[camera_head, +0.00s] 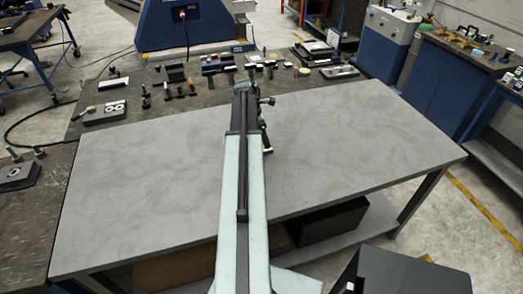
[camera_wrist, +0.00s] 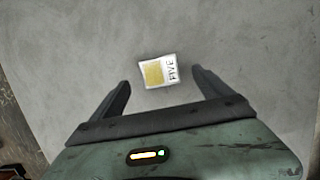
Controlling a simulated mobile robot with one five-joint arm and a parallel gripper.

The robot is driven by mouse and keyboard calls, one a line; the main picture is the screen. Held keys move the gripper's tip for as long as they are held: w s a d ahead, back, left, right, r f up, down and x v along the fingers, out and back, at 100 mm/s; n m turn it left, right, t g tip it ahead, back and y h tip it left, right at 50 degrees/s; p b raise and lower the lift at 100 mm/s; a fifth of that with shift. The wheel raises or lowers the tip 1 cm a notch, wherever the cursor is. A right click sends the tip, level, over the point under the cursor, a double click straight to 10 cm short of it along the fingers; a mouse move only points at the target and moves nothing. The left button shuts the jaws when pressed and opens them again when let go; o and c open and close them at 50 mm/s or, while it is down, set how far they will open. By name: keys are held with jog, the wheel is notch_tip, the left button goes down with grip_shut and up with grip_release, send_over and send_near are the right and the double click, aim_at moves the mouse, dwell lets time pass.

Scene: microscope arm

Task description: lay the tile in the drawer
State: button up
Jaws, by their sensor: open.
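The tile (camera_wrist: 159,71) is a small white piece with a yellow square and the word FIVE along one side. In the wrist view it lies flat on the grey tabletop (camera_head: 140,190), slightly turned. My gripper (camera_wrist: 161,79) is open and empty, its two dark fingers apart with the tile between and just beyond their tips. I cannot tell the height of the fingers above the table. In the head view my arm covers the middle of the table and the tile does not show. No drawer can be made out in either view.
A black box (camera_head: 327,222) sits on the shelf below the tabletop. A black boxy shape (camera_head: 405,272) stands at the lower right. The tabletop is clear on both sides of my arm.

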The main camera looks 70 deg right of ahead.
jog(key=b+x, duration=0.1)
jog(key=x, duration=0.1)
jog(key=b+x, duration=0.4)
jog(key=shift+w+a+f, duration=0.1)
jog(key=shift+w+a, duration=0.05)
jog(key=shift+w, duration=0.2)
grip_shut()
jog(key=shift+r, duration=0.3)
jog(key=shift+r+p, duration=0.7)
jog(key=shift+p, duration=0.25)
notch_tip(320, 180, up, 2)
jog(key=shift+r+p, duration=0.1)
jog(key=shift+p, duration=0.95)
jog(key=s+a, duration=0.2)
jog(key=a, duration=0.2)
jog(key=s+a, duration=0.2)
jog(key=a, duration=0.3)
jog(key=s+a+r+p, duration=0.1)
jog(key=s+a, duration=0.2)
jog(key=a, duration=0.2)
jog(key=shift+a+r, duration=0.1)
jog(key=shift+a, duration=0.15)
